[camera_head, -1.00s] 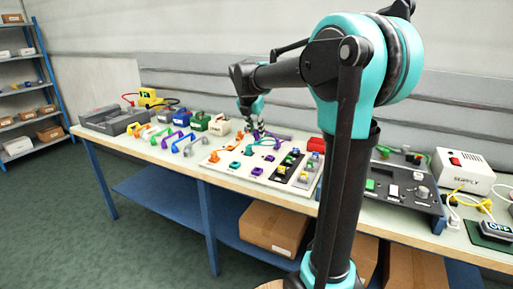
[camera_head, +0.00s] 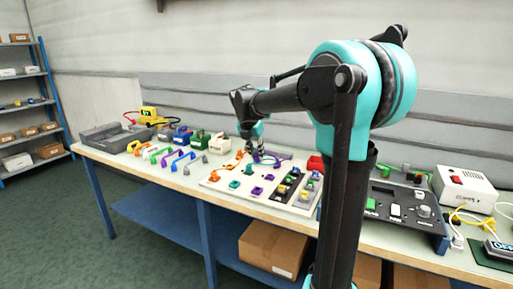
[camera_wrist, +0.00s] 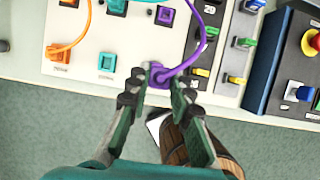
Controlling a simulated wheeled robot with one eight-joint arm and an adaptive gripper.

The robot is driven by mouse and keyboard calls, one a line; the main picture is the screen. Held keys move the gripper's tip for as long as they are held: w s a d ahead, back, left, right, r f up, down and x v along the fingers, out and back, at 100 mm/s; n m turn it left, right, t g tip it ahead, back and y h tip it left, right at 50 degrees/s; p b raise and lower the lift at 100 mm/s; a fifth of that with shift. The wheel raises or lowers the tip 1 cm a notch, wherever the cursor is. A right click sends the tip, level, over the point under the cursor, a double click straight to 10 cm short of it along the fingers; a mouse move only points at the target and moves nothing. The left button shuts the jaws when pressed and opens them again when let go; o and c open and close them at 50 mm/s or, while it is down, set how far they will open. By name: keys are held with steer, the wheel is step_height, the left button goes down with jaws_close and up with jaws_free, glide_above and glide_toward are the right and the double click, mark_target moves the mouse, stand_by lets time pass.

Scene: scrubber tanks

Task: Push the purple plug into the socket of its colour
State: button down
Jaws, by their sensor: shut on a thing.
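My gripper (camera_wrist: 158,88) is shut on the purple plug (camera_wrist: 158,73), whose purple cable (camera_wrist: 190,62) curves up and right in the wrist view. The plug is over the front row of the white panel, level with the orange and teal sockets. A purple block shows between my fingertips, but plug and socket cannot be told apart there, nor how deep the plug sits. Another purple socket (camera_wrist: 165,16) is farther back and empty.
An orange plug (camera_wrist: 60,52) with its cable sits in the panel beside an empty teal socket (camera_wrist: 107,62).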

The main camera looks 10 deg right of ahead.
steer(key=shift+f, duration=0.15)
steer(key=w+d+f, duration=0.1)
steer(key=w+d, duration=0.6)
steer(key=w, duration=0.3)
steer(key=shift+w+d+f, duration=0.15)
steer(key=shift+w+d, duration=0.1)
steer(key=shift+d, duration=0.1)
stand_by(0.3)
steer(key=shift+f, duration=5)
steer(key=shift+f, duration=0.2)
steer(key=shift+f, duration=0.35)
steer(key=shift+f, duration=0.35)
steer(key=c, duration=1.3)
jaws_free()
